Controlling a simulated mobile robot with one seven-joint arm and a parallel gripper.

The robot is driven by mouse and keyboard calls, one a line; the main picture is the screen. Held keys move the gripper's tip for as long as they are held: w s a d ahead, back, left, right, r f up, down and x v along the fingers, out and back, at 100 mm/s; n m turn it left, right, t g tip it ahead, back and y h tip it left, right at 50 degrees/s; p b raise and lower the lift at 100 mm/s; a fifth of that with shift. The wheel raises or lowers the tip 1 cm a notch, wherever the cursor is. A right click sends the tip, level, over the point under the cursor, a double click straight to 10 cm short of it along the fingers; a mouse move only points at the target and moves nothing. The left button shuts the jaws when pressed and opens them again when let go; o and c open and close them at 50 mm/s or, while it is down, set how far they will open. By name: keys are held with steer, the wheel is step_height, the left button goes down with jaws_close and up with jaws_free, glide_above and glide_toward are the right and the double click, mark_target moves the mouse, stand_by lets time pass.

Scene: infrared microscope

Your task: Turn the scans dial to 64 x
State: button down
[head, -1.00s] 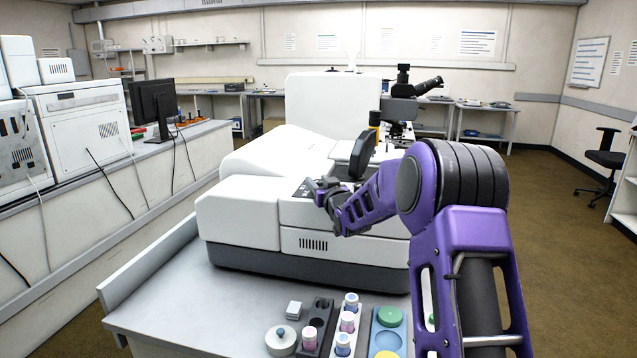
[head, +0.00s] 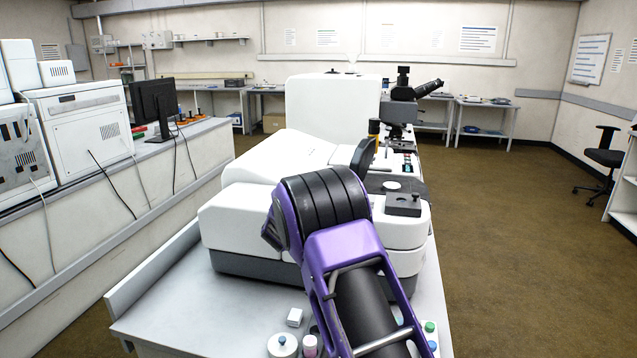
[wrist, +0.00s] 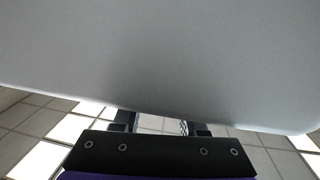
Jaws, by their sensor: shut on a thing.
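The infrared microscope (head: 232,226) is a large white and grey instrument in the middle of the head view. My purple arm stands in front of it and hides its front right part. My gripper is hidden behind the arm there. In the wrist view my gripper (wrist: 160,128) shows two dark fingers set apart, their tips hidden behind a large, close, pale grey surface (wrist: 160,55). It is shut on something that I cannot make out. The scans dial and its setting cannot be made out in either view.
A microscope eyepiece unit (head: 410,95) rises at the instrument's back right. A dark block (head: 403,204) sits on its right end.

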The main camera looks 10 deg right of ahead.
steer(key=m+g+h+p, duration=0.2)
steer(key=h, duration=0.1)
steer(key=shift+a+r+m, duration=0.1)
steer(key=shift+m, duration=0.2)
steer(key=shift+m+g+h+p, duration=0.6)
steer(key=shift+m+g+h, duration=0.55)
steer(key=shift+g, duration=0.25)
steer(key=shift+m+g+h, duration=0.25)
steer(key=shift+g, duration=0.15)
steer(key=shift+c, duration=2.2)
jaws_free()
steer(key=v, duration=1.7)
steer(key=shift+a, duration=0.1)
